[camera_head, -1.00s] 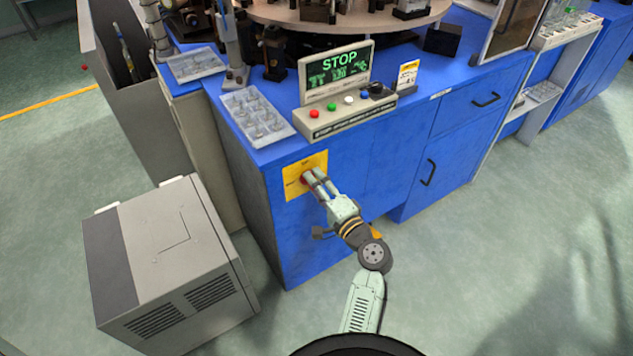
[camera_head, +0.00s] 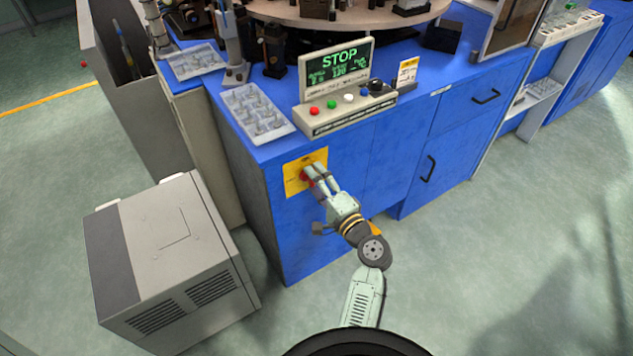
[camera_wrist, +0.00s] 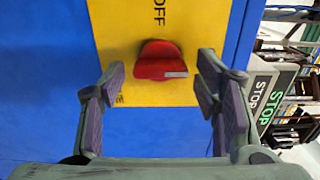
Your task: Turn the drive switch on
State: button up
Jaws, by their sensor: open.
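The drive switch is a red knob (camera_wrist: 161,60) on a yellow plate (camera_wrist: 185,22) fixed to the blue cabinet's front. In the wrist view the plate bears the word OFF beside the knob. In the head view the yellow plate (camera_head: 293,186) shows below the control box, and the red knob is partly covered by my fingers. My gripper (camera_head: 313,174) is at the plate. In the wrist view my gripper (camera_wrist: 161,88) is open, with one finger on each side of the knob and a gap on both sides.
A control box (camera_head: 350,117) with coloured buttons and a screen (camera_head: 338,70) reading STOP stands on the blue cabinet (camera_head: 345,165) above the plate. Clear trays (camera_head: 258,112) lie left of it. A grey box unit (camera_head: 170,260) stands on the floor at left. Floor at right is clear.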

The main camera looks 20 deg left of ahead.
jog(key=v, duration=0.7)
jog(key=shift+s+d, duration=0.2)
dwell(0.6)
